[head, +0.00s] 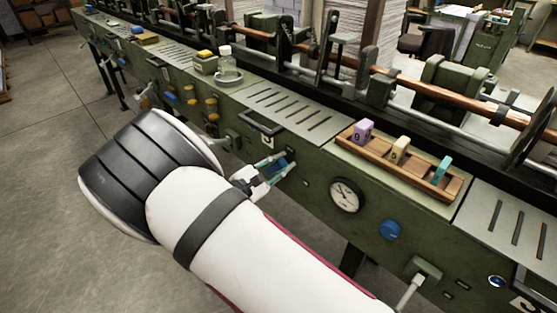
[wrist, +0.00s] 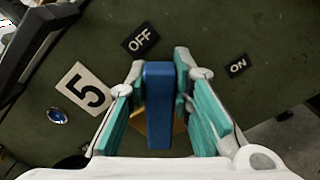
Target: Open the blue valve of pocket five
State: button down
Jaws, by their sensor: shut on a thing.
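The blue valve (wrist: 160,107) is a blue bar handle in the middle of the wrist view, with a bit of yellow behind it. Its upper end lies between the OFF label (wrist: 140,38) and the ON label (wrist: 237,66), nearer to OFF. A white plate with a 5 (wrist: 85,92) is to its left. My gripper (wrist: 168,82) has its teal pads on both sides of the handle and is shut on it. In the head view my gripper (head: 268,173) is at the green front panel, and the handle is partly hidden by the fingers.
A black pull handle (head: 262,126) is above my gripper. A gauge (head: 345,195) and a round blue knob (head: 389,229) are to its right. A wooden tray (head: 384,160) with coloured blocks sits on top of the machine. The floor (head: 60,150) at left is clear.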

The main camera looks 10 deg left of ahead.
aim_at(295, 176)
jog(key=m, duration=0.1)
jog(key=d+f+m, duration=0.1)
jog(key=shift+s+f+m+b, duration=0.2)
jog(key=shift+s+m+b, duration=0.15)
jog(key=shift+m, duration=0.05)
jog(key=m, duration=0.1)
jog(key=f+m+b, duration=0.1)
jog(key=shift+s+d+f+m, duration=0.2)
jog(key=shift+s+m, duration=0.05)
jog(key=shift+m, duration=0.15)
jog(key=shift+s+d+f+m+b, duration=0.1)
jog(key=shift+f+m+b, duration=0.45)
jog(key=shift+m, duration=0.6)
jog(key=shift+s+d+f+m+b, duration=0.1)
jog(key=shift+f+m+b, duration=0.45)
jog(key=shift+m, duration=0.6)
jog(key=shift+f, duration=0.1)
jog(key=c, duration=1.4)
grip_release()
jog(key=v, duration=1.2)
